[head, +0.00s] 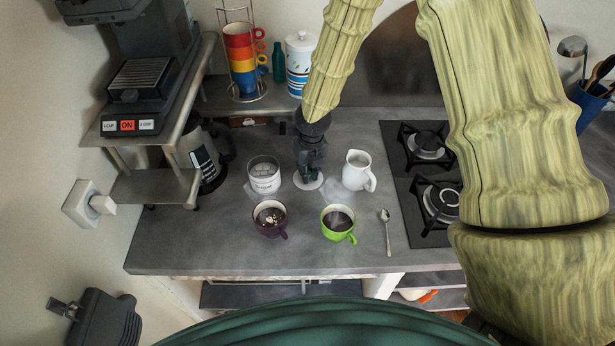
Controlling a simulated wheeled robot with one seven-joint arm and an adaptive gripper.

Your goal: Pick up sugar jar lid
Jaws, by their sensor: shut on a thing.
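The sugar jar (264,182) stands on the counter, a clear glass jar with white contents and a pale label; its top looks open. The sugar jar lid (315,184) is a flat white disc just right of the jar. My gripper (309,177) points straight down over the lid and is shut on it, at its middle. The fingers hide the centre of the lid. I cannot tell whether the lid rests on the counter or hangs slightly above it.
A white pitcher (357,172) stands close on the right. A purple mug (271,223) and a green mug (338,226) stand in front, with a spoon (387,232) beside them. The stove (415,190) is at right, a mug rack (243,60) behind. The counter's front left is clear.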

